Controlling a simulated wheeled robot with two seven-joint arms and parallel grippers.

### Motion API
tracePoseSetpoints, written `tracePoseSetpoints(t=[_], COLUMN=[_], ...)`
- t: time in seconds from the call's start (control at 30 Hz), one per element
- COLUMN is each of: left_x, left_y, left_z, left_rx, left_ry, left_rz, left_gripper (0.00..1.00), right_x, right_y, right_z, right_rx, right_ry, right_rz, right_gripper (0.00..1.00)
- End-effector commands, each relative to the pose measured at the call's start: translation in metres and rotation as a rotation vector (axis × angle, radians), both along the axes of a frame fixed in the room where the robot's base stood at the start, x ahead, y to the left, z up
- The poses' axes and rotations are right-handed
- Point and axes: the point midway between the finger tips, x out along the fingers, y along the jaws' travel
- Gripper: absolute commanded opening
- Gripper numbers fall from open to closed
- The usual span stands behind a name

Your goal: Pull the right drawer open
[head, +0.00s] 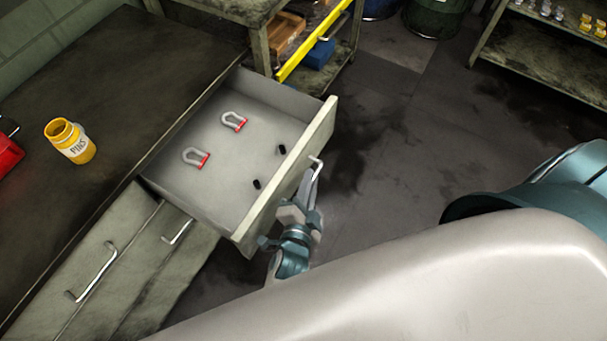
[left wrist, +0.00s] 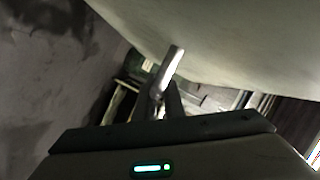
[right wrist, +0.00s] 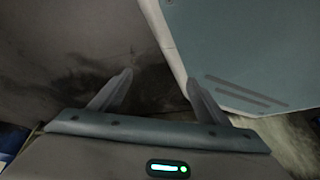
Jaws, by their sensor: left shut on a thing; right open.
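The right drawer (head: 222,184) is pulled well out from the bench in the head view, its inside showing. Its metal bar handle (head: 317,167) is on the outer front face and also shows in the left wrist view (left wrist: 173,65). My left gripper (head: 311,184) is shut on the handle, and its fingers (left wrist: 165,92) meet around the bar in the left wrist view. My right gripper (right wrist: 158,90) is open and empty, with its fingers apart over dark floor beside a teal surface; it is not visible in the head view.
Two grey shackles with red pins (head: 233,121) (head: 196,157) and two small black pieces (head: 281,150) (head: 257,184) lie in the drawer. A yellow PINS jar (head: 70,141) stands on the bench top (head: 110,80). Floor (head: 385,150) beyond the drawer front is clear.

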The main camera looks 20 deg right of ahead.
Motion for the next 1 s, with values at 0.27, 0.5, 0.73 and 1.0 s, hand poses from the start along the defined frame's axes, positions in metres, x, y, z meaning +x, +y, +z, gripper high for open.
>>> tracePoseSetpoints(t=[0.27,0.5,0.73,1.0], left_x=[0.000,0.000,-0.002,-0.024], left_y=[0.000,0.000,0.002,0.017], left_z=[0.000,0.000,0.000,0.005], left_rx=[0.001,0.000,0.000,0.000], left_ry=[0.000,0.001,0.001,0.000], left_rz=[-0.001,-0.001,-0.001,-0.001], left_gripper=[0.16,0.28,0.28,0.28], right_x=[-0.007,-0.001,0.004,0.011], right_y=[0.000,-0.001,-0.001,0.001], right_z=[-0.002,-0.001,-0.001,0.000], right_rx=[-0.001,-0.001,-0.001,0.003], right_ry=[0.009,0.004,-0.001,-0.019], right_rz=[0.000,0.001,0.001,0.000], right_gripper=[0.70,0.70,0.70,0.70])
